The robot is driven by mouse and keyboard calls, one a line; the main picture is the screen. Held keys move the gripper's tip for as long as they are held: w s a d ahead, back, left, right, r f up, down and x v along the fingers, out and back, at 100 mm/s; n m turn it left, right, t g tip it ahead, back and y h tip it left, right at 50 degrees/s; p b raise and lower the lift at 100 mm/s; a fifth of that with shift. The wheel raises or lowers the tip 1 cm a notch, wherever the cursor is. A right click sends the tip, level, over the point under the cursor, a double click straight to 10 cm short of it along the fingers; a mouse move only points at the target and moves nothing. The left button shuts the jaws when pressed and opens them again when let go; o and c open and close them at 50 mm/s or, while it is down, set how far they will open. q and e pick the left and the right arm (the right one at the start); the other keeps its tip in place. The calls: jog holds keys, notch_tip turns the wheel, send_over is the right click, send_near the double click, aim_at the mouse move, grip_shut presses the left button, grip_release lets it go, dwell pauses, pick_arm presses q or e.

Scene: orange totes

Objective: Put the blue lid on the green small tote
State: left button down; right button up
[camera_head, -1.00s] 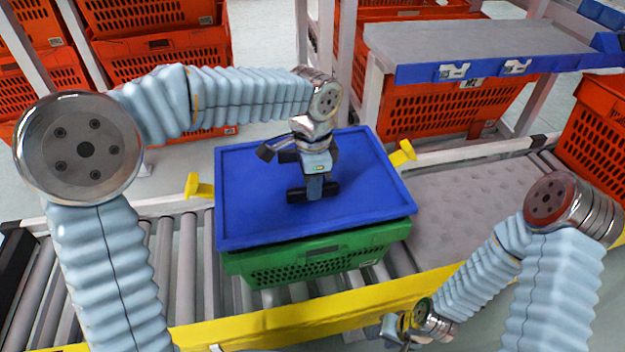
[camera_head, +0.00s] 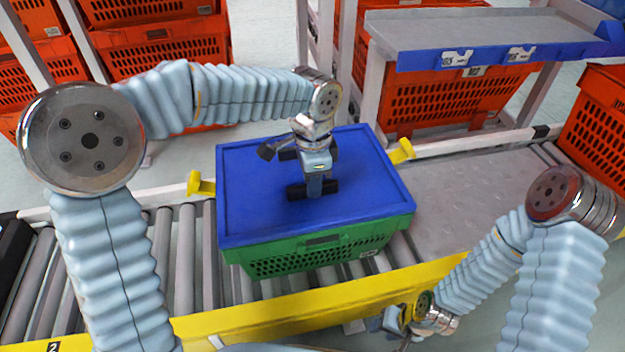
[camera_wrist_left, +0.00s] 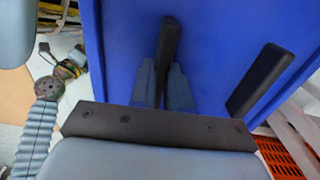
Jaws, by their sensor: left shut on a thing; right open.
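The blue lid (camera_head: 250,200) lies over the top of the green small tote (camera_head: 320,250), which stands on the roller conveyor. Its front edge now meets the tote's rim closely in the head view. My left gripper (camera_head: 314,190) is above the middle of the lid, shut on one of its black handles. In the left wrist view the fingers (camera_wrist_left: 168,85) close on that handle (camera_wrist_left: 169,42), and a second black handle (camera_wrist_left: 262,78) is free to the right.
Yellow guides (camera_head: 200,185) stand left and right of the tote, the right one (camera_head: 402,151) near the lid's edge. A yellow rail (camera_head: 270,318) runs along the conveyor front. Orange totes (camera_head: 165,60) and a grey-topped rack (camera_head: 450,30) stand behind.

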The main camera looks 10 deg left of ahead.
pick_arm(q)
jog(key=shift+f, duration=0.15)
jog(key=c, duration=1)
grip_release()
notch_tip(320, 180, up, 14)
jog(key=p, duration=0.2)
jog(key=shift+f+p, duration=0.15)
jog(key=shift+p, duration=0.15)
